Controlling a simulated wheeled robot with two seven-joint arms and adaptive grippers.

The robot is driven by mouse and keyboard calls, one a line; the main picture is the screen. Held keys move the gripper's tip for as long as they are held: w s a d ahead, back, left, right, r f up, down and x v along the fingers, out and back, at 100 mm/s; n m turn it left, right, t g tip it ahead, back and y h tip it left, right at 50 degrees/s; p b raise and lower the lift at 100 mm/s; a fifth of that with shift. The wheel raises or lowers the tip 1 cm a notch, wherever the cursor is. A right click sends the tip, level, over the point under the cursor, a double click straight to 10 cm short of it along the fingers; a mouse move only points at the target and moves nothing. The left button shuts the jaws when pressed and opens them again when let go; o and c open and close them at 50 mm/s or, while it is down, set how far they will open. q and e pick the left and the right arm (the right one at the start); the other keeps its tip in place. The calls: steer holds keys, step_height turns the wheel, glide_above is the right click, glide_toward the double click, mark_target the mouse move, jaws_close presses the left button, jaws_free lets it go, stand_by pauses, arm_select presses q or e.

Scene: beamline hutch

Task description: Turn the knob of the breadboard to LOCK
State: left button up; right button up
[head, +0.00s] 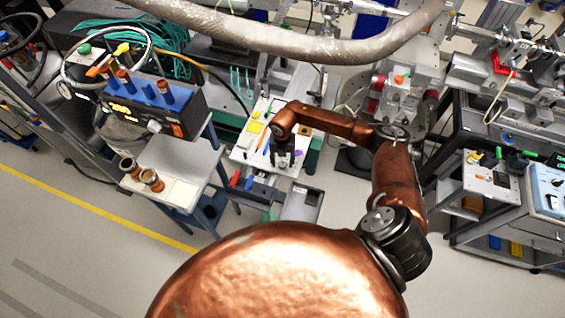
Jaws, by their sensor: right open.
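My right arm reaches in from the right, and my right gripper (284,160) points down over a pale board (246,153), which looks like the breadboard. The gripper is open, a dark shape against the pale surface. I cannot tell whether the gripper touches anything. My left gripper is not in view.
A blue-topped instrument box (155,105) stands on a bench at the left, with brown cylinders (151,180) in front. A cart with instruments (490,180) is at the right. A thick grey hose (300,45) crosses above.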

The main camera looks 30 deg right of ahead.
mark_target(283, 164)
step_height(283, 164, up, 11)
stand_by(0.3)
stand_by(0.5)
